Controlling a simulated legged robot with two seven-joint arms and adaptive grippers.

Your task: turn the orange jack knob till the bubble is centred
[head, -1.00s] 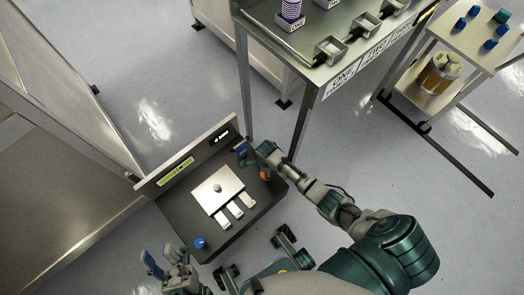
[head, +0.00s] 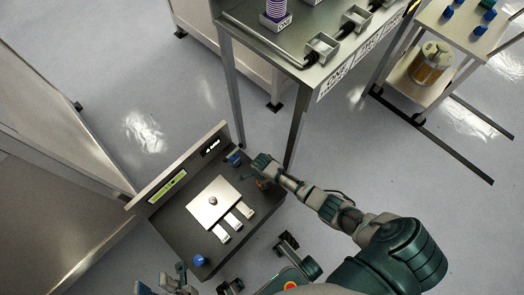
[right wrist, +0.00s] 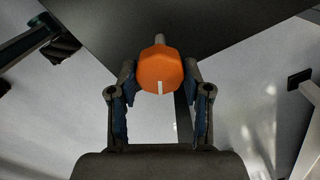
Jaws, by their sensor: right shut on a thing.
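The orange jack knob (right wrist: 160,70), faceted with a white mark facing down, shows in the right wrist view between the two fingers of my right gripper (right wrist: 160,98). The gripper is shut on it. In the head view my right gripper (head: 250,170) is at the right side of the dark console (head: 180,228), and the knob is mostly hidden there. A yellow-green level strip (head: 167,187) sits on the console's upright back panel; its bubble is too small to judge. My left gripper (head: 160,281) is at the bottom edge, partly cut off, its fingers apart.
A steel table (head: 300,60) stands beyond, a cart (head: 465,40) at the upper right. Open floor lies between.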

